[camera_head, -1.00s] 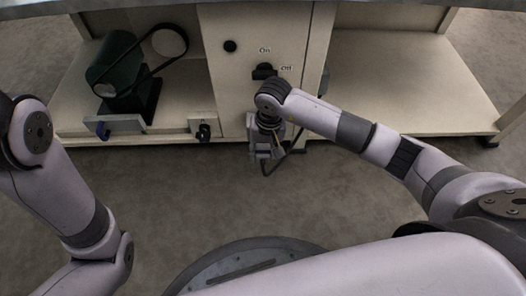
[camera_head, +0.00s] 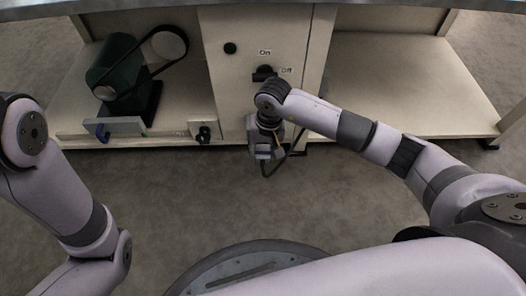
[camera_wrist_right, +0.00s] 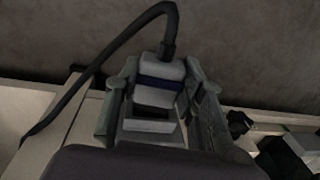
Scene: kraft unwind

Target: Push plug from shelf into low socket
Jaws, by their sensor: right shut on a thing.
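My right gripper (camera_head: 265,152) is low at the front of the cream cabinet panel (camera_head: 228,85), below the On/Off switch. In the right wrist view its fingers (camera_wrist_right: 158,103) are shut on the plug (camera_wrist_right: 160,70), a pale grey block with a dark blue band. A black cable (camera_wrist_right: 128,32) leaves the plug's outer end and curves to the left. The low socket is not clearly visible; my gripper and wrist cover that part of the panel. I cannot see how deep the plug sits. My left arm shows at the left, but its gripper is out of view.
A black switch (camera_head: 264,73) and a round dark green indicator (camera_head: 230,48) are on the panel. A green motor (camera_head: 119,66) with a belt stands on the left shelf. A black knob-like part (camera_head: 203,132) is at that shelf's front edge. The right shelf (camera_head: 400,85) is empty.

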